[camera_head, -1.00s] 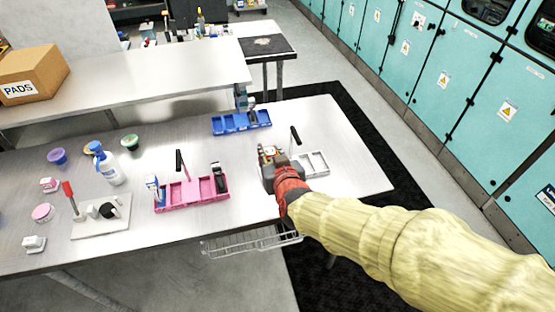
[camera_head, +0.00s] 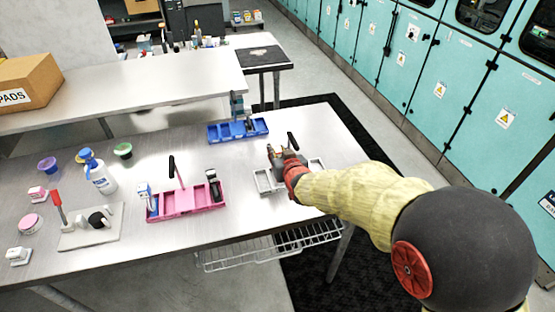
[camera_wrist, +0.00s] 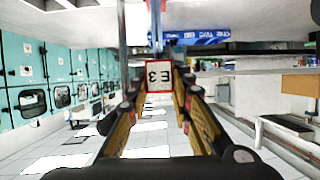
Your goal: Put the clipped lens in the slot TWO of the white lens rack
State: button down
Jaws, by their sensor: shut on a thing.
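The white lens rack (camera_head: 264,184) stands near the right end of the metal table. My gripper (camera_head: 281,152) is over or just behind it in the head view and hides its middle; a black upright handle shows behind. In the wrist view, my gripper (camera_wrist: 158,85) is shut on a small part with a red-bordered tag (camera_wrist: 159,75), which reads E3 upside down. I take this part for the clipped lens; the lens itself is not clear. Slot TWO of the white rack cannot be made out.
A pink rack (camera_head: 187,204) with a black handle stands left of the white one. A blue rack (camera_head: 238,131) is behind and also shows in the wrist view (camera_wrist: 195,38). A spray bottle (camera_head: 100,174) and small pots stand farther left. A wire shelf (camera_head: 270,248) hangs below the table edge.

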jog(key=shift+f+b, duration=0.35)
jog(key=shift+f, duration=1.15)
jog(key=shift+f, duration=0.2)
jog(key=c, duration=1.6)
grip_release()
jog(key=shift+r, duration=0.15)
